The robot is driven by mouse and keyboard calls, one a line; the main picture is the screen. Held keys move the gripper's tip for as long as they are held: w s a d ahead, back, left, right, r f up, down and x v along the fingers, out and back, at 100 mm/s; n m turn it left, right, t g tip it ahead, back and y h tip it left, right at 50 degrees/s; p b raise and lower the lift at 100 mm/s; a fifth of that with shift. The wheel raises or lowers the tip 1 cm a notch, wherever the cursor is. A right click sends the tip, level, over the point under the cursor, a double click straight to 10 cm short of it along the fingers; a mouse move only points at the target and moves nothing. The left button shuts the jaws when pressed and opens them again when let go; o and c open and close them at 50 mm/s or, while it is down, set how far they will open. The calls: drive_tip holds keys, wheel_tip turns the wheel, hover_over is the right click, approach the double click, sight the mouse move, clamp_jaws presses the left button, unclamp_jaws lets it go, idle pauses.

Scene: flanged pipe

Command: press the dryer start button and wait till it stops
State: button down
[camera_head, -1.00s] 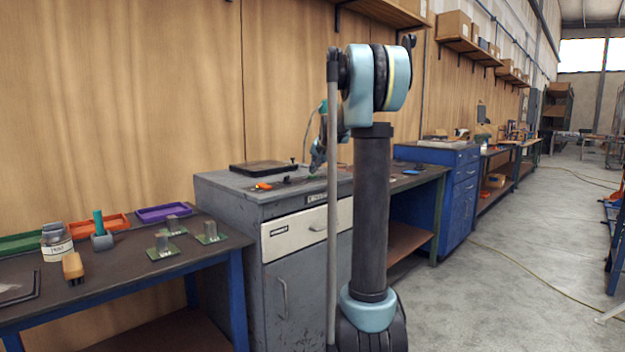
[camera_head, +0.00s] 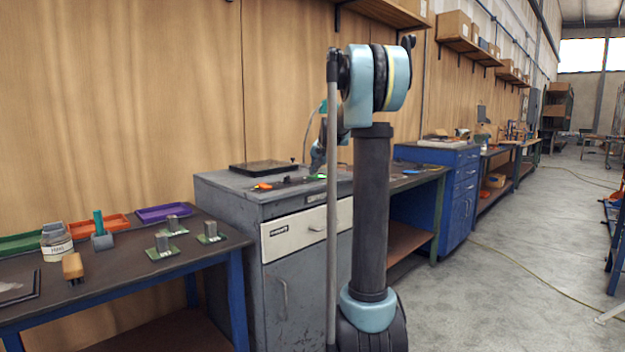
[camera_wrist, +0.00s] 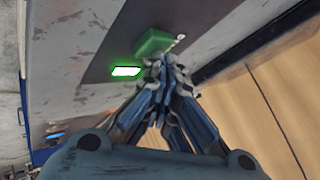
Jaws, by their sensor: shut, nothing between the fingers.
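In the wrist view, a green block-shaped button (camera_wrist: 153,42) sits on a dark strip on a worn grey surface. A small rectangular light (camera_wrist: 126,71) beside it glows bright green. My gripper (camera_wrist: 164,66) is shut and empty, its fingertips at the button's near edge; I cannot tell whether they touch it. In the head view, my gripper (camera_head: 316,168) points down over the top of the grey cabinet (camera_head: 225,183), partly hidden by my arm column. A bright green patch shows just below it. I cannot tell which part is the dryer.
A black flat plate (camera_head: 264,168) and an orange item (camera_head: 263,186) lie on the cabinet top. The left bench (camera_head: 120,262) holds a labelled jar (camera_head: 56,242), trays and metal parts on green plates. A blue drawer cabinet (camera_head: 438,190) stands behind. The floor at right is largely open.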

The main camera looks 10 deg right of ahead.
sight(315, 176)
drive_tip(key=shift+r, duration=0.85)
drive_tip(key=shift+r, duration=0.1)
wheel_tip(315, 176, up, 5)
drive_tip(key=shift+f, duration=0.1)
idle(0.4)
idle(0.5)
